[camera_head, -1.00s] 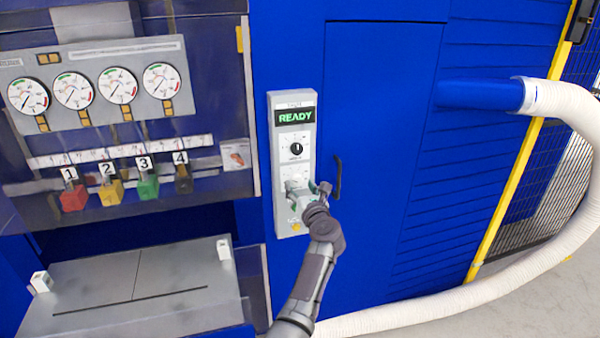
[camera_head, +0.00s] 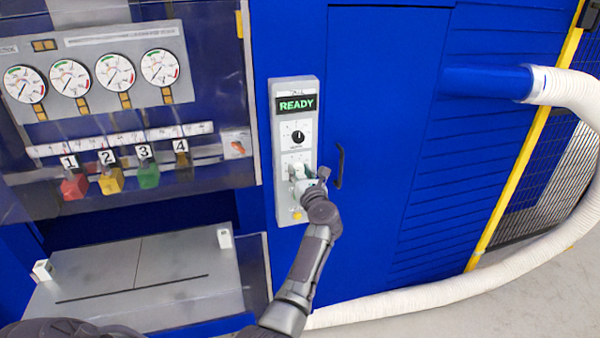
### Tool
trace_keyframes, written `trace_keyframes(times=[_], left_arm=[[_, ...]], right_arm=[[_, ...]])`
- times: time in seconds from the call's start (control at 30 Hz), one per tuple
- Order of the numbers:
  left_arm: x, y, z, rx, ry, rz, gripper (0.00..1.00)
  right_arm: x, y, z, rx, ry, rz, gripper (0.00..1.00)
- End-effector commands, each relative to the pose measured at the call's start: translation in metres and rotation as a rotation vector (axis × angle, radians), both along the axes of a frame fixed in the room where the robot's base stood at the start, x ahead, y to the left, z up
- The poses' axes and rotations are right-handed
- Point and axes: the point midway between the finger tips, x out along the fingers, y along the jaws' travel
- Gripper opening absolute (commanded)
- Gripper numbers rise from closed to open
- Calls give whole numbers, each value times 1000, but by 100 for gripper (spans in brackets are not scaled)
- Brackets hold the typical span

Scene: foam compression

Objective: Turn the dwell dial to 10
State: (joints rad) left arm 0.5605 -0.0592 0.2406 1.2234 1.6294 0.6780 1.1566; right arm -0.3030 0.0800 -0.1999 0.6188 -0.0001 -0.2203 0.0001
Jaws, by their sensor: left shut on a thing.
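The grey control panel (camera_head: 309,210) is on the blue cabinet front, with a green "READY" display (camera_head: 296,103) at its top. An upper dial (camera_head: 298,137) has a black knob whose pale mark points roughly upward. A lower dial (camera_head: 297,159) is mostly covered by my left gripper (camera_head: 303,180), which is shut on its knob. That knob's pointer and scale numbers are hidden, and the dial labels are too small to read. A yellow button (camera_head: 297,215) shows below the gripper. My right gripper is not in view.
A black door handle (camera_head: 340,165) stands just right of the gripper. Several gauges (camera_head: 115,72) and numbered coloured valves (camera_head: 110,182) are at left, above a grey table (camera_head: 135,275). A white hose (camera_head: 480,307) curves along the right and bottom.

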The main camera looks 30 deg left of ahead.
Motion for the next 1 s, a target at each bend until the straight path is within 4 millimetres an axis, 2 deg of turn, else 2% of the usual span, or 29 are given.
trace_keyframes(times=[0.37, 1.0], left_arm=[[0, -1, 1, 71, 85, -2, 0], [0, 0, 3, 447, 525, -1, 0]], right_arm=[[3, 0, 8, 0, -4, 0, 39], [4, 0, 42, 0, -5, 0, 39]])
